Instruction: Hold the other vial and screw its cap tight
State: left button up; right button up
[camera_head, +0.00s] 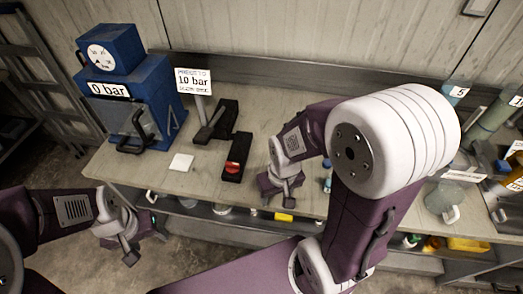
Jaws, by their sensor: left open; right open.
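A small blue-topped item (327,185), possibly a capped vial, stands on the bench just right of my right gripper (279,187). It is partly hidden by my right arm, and I cannot tell how tight any cap is. My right gripper is open, low over the front part of the bench, and no vial shows between its fingers. My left gripper (130,248) is open and empty, in front of the bench's front edge at the left. No second vial can be made out clearly.
The bench (225,195) carries a blue press (150,95) reading 0 bar, a "10 bar" sign (193,80), black lever devices (236,158) and a white pad (181,162). A glass flask (441,200) and tall cylinders (492,116) stand at right. My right arm hides the middle right.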

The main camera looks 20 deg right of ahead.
aim_at(326, 187)
jog(key=z, duration=1.75)
